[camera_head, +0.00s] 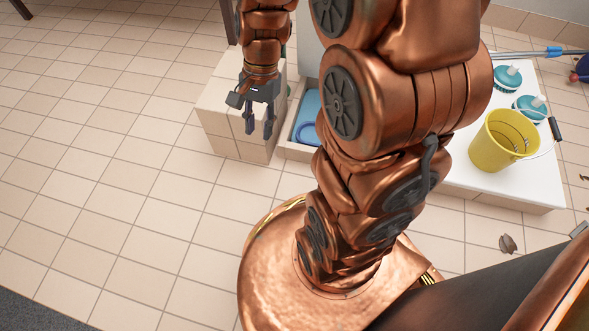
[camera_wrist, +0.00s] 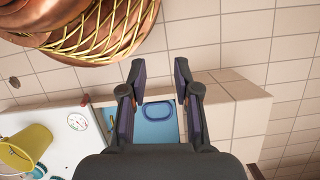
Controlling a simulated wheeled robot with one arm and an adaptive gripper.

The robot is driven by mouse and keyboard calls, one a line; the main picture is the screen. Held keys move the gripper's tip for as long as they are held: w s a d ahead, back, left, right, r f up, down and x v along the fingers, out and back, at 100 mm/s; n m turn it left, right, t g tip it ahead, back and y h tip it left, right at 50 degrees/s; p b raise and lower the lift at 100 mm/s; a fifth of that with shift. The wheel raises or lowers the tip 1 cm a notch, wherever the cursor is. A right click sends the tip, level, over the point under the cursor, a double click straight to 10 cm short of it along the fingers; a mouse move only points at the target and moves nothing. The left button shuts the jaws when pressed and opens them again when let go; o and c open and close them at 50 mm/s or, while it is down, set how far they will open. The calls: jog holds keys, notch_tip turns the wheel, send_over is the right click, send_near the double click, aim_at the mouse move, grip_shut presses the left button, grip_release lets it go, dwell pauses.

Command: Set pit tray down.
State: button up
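My gripper (camera_head: 259,132) is open, with a clear gap between its two fingers. In the wrist view my gripper (camera_wrist: 160,66) holds nothing. A blue tray-like shape with a darker blue rounded rim (camera_wrist: 157,105) lies low in a light-walled recess, seen beyond and between the fingers. In the head view this blue rim (camera_head: 306,127) is partly hidden by my arm. My gripper is apart from it, to its left in the head view, in front of a tiled block. I cannot tell whether the blue shape is the pit tray.
A tiled block (camera_head: 222,110) stands left of the recess. A white platform (camera_head: 510,185) at right bears a yellow bucket (camera_head: 503,140) and two teal-and-white round items (camera_head: 508,80). A small brown object (camera_head: 508,243) lies on the floor. Tiled floor at left is clear.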

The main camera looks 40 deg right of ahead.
jog(key=s+a+r+n+h, duration=0.1)
jog(key=s+r+n, duration=0.1)
jog(key=s+n, duration=0.4)
jog(key=s+a+r+n+g+h, duration=0.1)
jog(key=s+n, duration=0.4)
jog(key=s, duration=0.5)
jog(key=shift+a+r+n+h, duration=0.2)
jog(key=shift+r+n+h, duration=0.2)
jog(key=shift+r+h, duration=0.35)
jog(key=shift+r, duration=0.15)
